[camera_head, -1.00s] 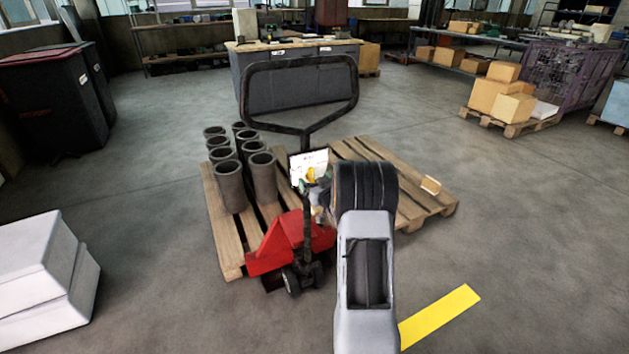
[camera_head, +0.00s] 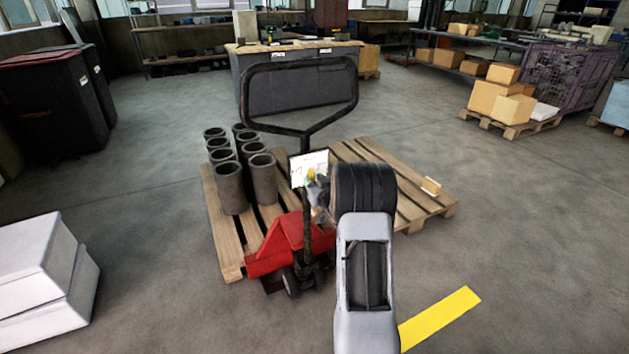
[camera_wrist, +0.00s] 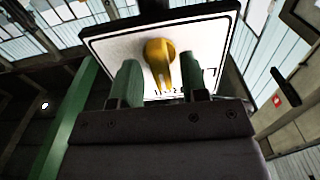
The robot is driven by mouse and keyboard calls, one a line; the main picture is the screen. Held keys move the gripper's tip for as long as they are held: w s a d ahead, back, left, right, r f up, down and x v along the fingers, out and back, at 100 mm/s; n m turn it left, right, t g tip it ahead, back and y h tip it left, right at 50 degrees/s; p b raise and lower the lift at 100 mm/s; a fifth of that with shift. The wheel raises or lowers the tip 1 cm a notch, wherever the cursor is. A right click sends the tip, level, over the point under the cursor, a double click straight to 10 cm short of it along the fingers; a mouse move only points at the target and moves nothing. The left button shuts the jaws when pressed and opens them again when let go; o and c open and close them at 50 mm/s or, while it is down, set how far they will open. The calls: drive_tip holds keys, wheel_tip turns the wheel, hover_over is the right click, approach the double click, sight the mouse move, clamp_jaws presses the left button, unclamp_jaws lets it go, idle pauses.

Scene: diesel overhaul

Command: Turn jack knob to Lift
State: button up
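The jack knob (camera_wrist: 160,60) is yellow, with a pointer hanging down, on a white label plate (camera_wrist: 105,48). In the wrist view it sits between the two green fingers of my gripper (camera_wrist: 162,85). The fingers are apart, with a gap visible on each side of the knob. I cannot tell if either one touches it. In the head view the plate (camera_head: 318,160) is on the handle column of the red pallet jack (camera_head: 290,240). My gripper (camera_head: 316,185) is close in front of the plate there. The plate's markings are too small to read, and its lower part is hidden.
The jack's black loop handle (camera_head: 300,64) rises above the plate. The jack stands at a wooden pallet (camera_head: 222,235) with several dark cylinders (camera_head: 262,178) on it. White blocks (camera_head: 45,270) stand at the left. Open floor lies around the pallet.

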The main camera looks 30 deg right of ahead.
drive_tip(key=c, duration=0.5)
drive_tip(key=n+b, duration=0.1)
drive_tip(key=b, duration=0.2)
drive_tip(key=shift+f+n, duration=0.3)
drive_tip(key=shift+f, duration=0.1)
drive_tip(key=shift+c, duration=0.2)
drive_tip(key=n+b, duration=0.2)
drive_tip(key=b, duration=0.1)
drive_tip(key=n+b, duration=0.5)
drive_tip(key=b, duration=0.1)
drive_tip(key=shift+a+r, duration=0.15)
drive_tip(key=shift+r, duration=0.15)
drive_tip(key=o, duration=1.5)
